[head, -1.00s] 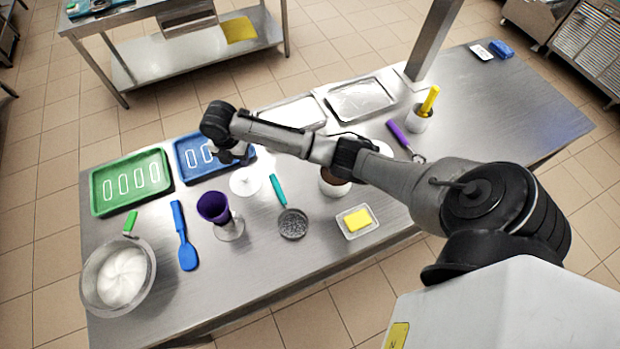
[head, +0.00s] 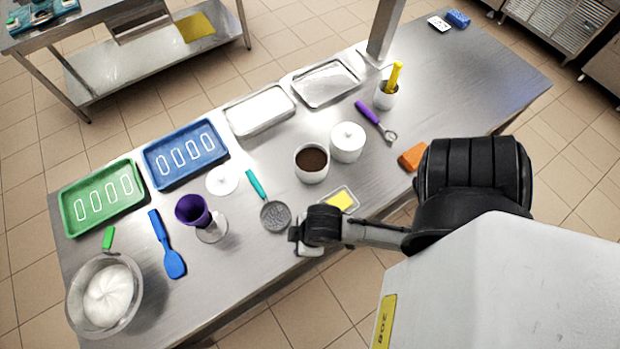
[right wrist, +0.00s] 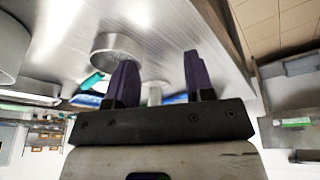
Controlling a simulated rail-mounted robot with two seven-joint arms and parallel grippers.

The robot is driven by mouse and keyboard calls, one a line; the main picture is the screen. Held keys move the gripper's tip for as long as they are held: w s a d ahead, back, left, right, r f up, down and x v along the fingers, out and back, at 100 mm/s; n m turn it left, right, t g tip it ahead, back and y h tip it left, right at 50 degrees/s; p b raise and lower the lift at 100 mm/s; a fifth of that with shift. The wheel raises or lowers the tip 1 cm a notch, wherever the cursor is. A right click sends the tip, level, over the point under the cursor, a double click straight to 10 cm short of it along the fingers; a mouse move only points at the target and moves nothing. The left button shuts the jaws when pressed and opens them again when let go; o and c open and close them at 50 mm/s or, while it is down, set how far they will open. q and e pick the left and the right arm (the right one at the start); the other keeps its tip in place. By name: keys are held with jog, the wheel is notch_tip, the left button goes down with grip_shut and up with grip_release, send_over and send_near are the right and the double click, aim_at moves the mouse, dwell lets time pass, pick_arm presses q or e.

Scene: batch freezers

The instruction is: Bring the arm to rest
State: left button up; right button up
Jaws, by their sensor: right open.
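My right arm is drawn back, and its gripper (head: 306,246) hangs at the front edge of the steel table, beside the small tray with the yellow block (head: 342,201). In the right wrist view my right gripper (right wrist: 157,78) shows two dark fingers spread wide with nothing between them. Its fingertips are partly hidden in the head view. My left gripper is in neither view.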

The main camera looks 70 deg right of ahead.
jog(key=shift+s+d+r+m, duration=0.15)
jog(key=shift+s+r+m, duration=0.15)
jog(key=shift+s+m, duration=0.15)
jog(key=shift+s+d+r+m, duration=0.1)
jog(key=shift+s+r+m, duration=0.25)
jog(key=shift+s, duration=0.2)
